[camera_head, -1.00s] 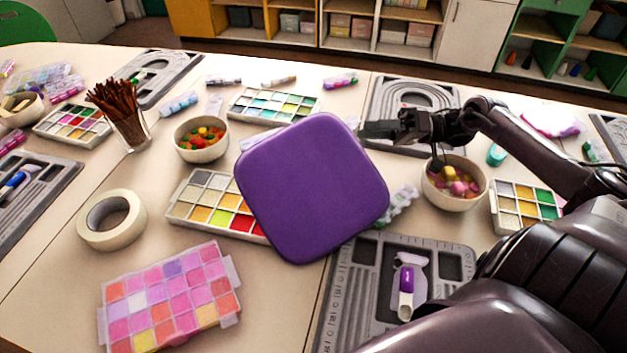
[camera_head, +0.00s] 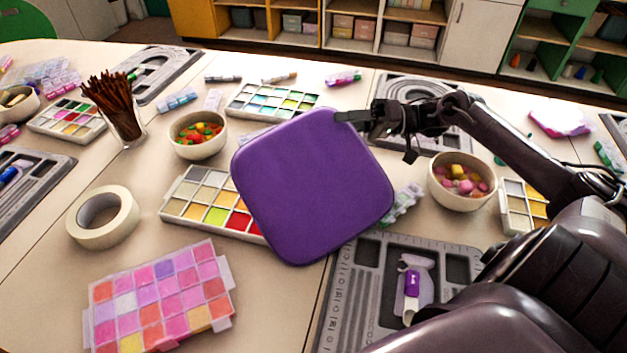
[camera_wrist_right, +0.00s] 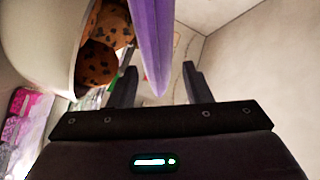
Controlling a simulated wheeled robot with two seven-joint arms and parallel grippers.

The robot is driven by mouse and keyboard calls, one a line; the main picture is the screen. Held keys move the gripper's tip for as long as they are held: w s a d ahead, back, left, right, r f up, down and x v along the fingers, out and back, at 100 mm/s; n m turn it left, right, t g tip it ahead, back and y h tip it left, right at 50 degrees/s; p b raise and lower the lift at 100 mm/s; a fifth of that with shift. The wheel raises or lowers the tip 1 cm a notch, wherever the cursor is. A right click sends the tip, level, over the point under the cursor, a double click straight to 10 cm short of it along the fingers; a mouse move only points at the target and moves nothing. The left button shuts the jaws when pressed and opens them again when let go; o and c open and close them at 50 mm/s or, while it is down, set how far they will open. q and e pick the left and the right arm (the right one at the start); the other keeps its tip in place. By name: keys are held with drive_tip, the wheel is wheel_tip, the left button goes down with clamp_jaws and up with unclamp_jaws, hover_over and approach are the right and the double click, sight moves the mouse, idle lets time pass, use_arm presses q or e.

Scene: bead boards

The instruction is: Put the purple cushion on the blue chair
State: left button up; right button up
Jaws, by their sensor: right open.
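The purple cushion (camera_head: 312,188) is a rounded square in the middle of the head view, over the table. I cannot tell what holds it up or whether it touches the table. My right gripper (camera_head: 345,116) is at its upper right edge, with the fingertips overlapping that edge. In the right wrist view the cushion's edge (camera_wrist_right: 152,45) shows as a thin purple strip between the two spread fingers of my right gripper (camera_wrist_right: 158,84). The gripper is open around the edge. My left gripper and the blue chair are not seen.
The table (camera_head: 265,300) holds paint trays, a tape roll (camera_head: 103,217), a cup of brown sticks (camera_head: 120,112), a bowl (camera_head: 198,150) left of the cushion and a bowl of sweets (camera_head: 460,195) near my right arm. A grey tool tray (camera_head: 345,280) lies below the cushion.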

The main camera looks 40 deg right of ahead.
drive_tip(key=shift+w+a, duration=0.2)
drive_tip(key=shift+a, duration=0.3)
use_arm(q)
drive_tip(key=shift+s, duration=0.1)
use_arm(e)
clamp_jaws()
drive_tip(key=shift+r, duration=0.1)
